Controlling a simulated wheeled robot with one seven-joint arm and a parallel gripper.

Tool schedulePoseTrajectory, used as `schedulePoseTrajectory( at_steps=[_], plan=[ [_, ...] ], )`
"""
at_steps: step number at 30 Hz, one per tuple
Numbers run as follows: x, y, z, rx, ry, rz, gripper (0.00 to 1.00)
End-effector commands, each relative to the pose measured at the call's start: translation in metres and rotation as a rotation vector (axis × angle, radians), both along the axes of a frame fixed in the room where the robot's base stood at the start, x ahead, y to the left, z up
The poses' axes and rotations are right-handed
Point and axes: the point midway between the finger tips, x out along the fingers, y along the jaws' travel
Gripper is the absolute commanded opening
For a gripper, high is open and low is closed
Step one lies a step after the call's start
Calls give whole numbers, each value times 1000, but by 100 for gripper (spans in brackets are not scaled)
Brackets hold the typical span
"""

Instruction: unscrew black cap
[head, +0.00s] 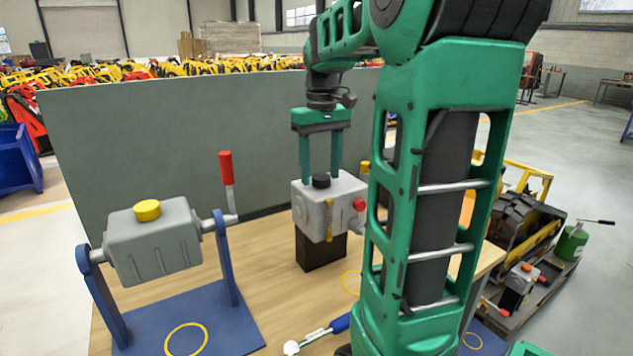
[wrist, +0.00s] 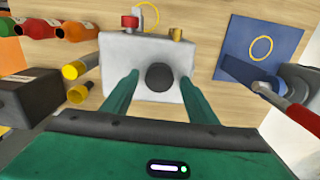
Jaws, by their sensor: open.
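The black cap (head: 321,181) sits on top of a light grey box-shaped housing (head: 313,203), which stands on a dark block on the wooden table. In the wrist view the round black cap (wrist: 160,77) lies between and just ahead of my fingers. My gripper (head: 321,183) points down over the housing, its two green fingers apart on either side of the cap. In the wrist view my gripper (wrist: 161,82) is open, with clear gaps between both fingers and the cap. A red knob (head: 359,205) and a yellow fitting (head: 329,220) are on the housing's sides.
At the left, a grey housing (head: 155,240) with a yellow cap (head: 147,210) hangs in a blue stand (head: 228,265) with a red-handled crank (head: 227,170). A grey-green panel (head: 150,130) stands behind the table. Several bottles (wrist: 75,30) and a dark block (wrist: 28,95) show in the wrist view.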

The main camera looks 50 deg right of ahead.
Motion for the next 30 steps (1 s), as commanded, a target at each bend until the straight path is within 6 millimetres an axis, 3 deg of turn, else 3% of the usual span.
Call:
schedulePoseTrajectory(
  at_steps=[15, 24, 30],
  plan=[
    [0, 0, 0, 0, 0, -585, 53],
    [0, 0, 0, -1, 0, -741, 53],
    [0, 0, 0, -1, 0, -959, 53]
  ],
)
